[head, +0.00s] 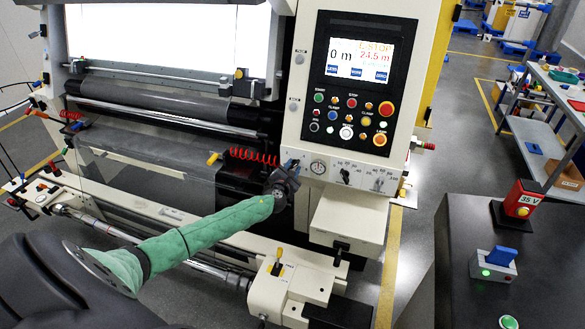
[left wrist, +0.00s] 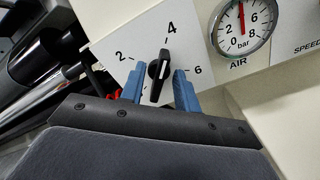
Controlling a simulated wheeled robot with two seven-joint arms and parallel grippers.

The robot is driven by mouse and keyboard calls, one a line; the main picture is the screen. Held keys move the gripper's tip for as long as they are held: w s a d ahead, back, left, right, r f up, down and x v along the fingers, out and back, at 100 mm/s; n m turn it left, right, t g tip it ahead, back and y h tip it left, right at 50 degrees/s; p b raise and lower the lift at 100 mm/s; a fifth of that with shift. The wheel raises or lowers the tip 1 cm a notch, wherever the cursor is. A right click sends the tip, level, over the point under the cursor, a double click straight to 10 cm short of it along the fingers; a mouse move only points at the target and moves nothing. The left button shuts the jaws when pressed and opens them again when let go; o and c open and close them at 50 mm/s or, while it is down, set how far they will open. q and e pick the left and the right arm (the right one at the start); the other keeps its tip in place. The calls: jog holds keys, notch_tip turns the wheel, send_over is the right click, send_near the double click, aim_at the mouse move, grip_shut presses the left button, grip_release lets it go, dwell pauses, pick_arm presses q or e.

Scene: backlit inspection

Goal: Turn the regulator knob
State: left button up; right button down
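The regulator knob (left wrist: 159,78) is black with a white pointer line and sits on a white panel marked 2, 4 and 6. Its line points up near the 4. My left gripper (left wrist: 159,88) has its two blue fingers on either side of the knob, with small gaps of white panel showing between, so it looks open around it. In the head view my left gripper (head: 289,167) is at the left end of the control strip and hides the knob. The round AIR gauge (left wrist: 241,25) is right of the knob; its red needle points nearly straight up. My right gripper is out of view.
The AIR gauge also shows in the head view (head: 318,167), with other selector knobs (head: 345,174) to its right. The button panel (head: 356,88) with a screen is above. A red coiled hose (head: 253,156) hangs left of my gripper. A dark console (head: 480,240) stands at the right.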

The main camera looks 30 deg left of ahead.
pick_arm(q)
grip_shut()
